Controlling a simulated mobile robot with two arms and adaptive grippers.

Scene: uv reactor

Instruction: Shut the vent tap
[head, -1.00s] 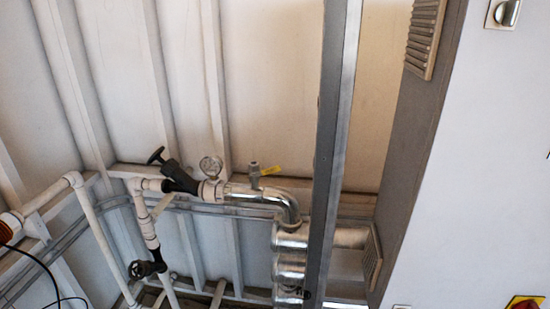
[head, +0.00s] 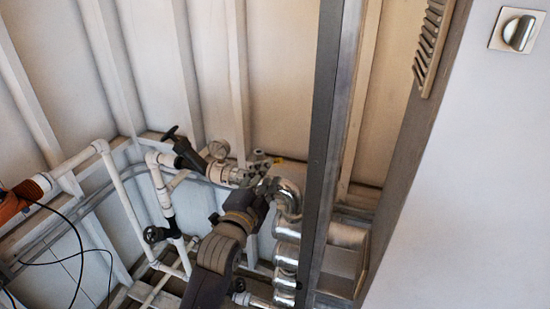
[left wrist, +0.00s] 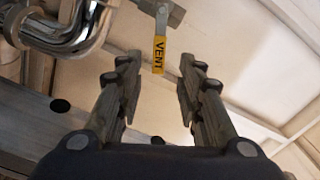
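The vent tap has a grey metal body (left wrist: 172,12) and a lever with a yellow sleeve (left wrist: 159,52) marked VENT. In the left wrist view the lever points down the picture, between the tips of my left gripper (left wrist: 160,70). The two fingers are apart, one on each side, and neither visibly touches the lever. In the head view my left gripper (head: 265,180) is at the tap, above the silver pipe; it hides most of the tap, and only a bit of yellow (head: 279,160) shows. My right gripper is in neither view.
A shiny silver elbow pipe (head: 288,195) runs close beside my left gripper. A grey upright post (head: 322,150) is just right. White ribbed wall lies behind.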

